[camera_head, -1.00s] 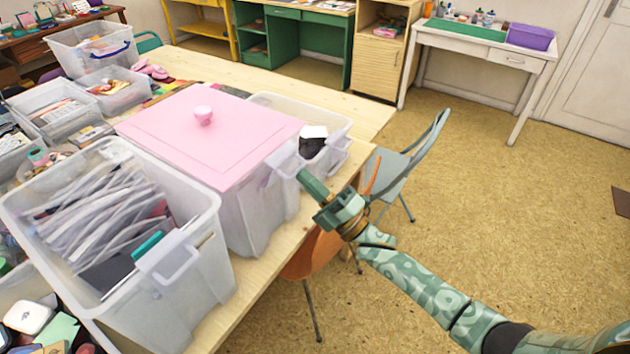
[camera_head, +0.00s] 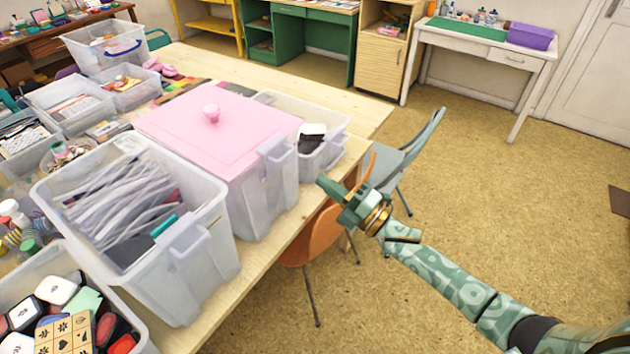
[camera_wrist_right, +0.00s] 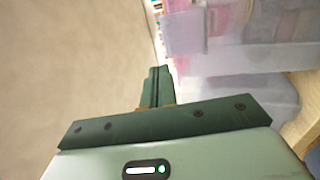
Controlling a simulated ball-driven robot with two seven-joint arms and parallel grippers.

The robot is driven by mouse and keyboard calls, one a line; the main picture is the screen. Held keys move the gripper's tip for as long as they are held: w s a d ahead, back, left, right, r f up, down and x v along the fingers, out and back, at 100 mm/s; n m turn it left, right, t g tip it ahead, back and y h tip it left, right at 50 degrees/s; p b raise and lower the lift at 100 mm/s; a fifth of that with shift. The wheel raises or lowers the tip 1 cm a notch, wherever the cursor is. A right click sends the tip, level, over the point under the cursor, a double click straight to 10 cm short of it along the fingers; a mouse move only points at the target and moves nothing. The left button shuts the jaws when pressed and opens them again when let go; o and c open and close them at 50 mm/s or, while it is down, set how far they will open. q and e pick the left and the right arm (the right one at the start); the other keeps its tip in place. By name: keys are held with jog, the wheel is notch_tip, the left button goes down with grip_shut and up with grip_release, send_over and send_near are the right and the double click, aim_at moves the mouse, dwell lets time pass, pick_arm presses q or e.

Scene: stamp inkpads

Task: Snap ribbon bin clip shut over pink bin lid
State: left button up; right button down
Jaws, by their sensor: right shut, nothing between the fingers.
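The pink lid (camera_head: 185,125) with its round knob sits on the clear ribbon bin (camera_head: 265,205) near the table's right edge. The bin's translucent clip (camera_head: 276,160) stands nearly upright, close against the bin's right side, its top at the lid's edge. I cannot tell whether it is fully latched. The clip also shows in the right wrist view (camera_wrist_right: 185,32), blurred, with the pink lid behind it. My right gripper (camera_head: 322,181) is shut and empty, to the right of the clip and apart from it. It also shows in the right wrist view (camera_wrist_right: 160,70). My left gripper is out of view.
An open clear bin of wrapped strips (camera_head: 215,215) stands in front, with its own clip (camera_head: 190,238) hanging outward. A small open bin (camera_head: 335,145) stands behind the lidded one. An orange chair (camera_head: 318,240) and a grey chair (camera_head: 405,155) are beside the table.

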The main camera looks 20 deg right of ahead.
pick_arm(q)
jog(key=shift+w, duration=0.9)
pick_arm(e)
jog(key=v, duration=0.6)
jog(key=shift+d, duration=0.5)
jog(key=shift+s, duration=0.1)
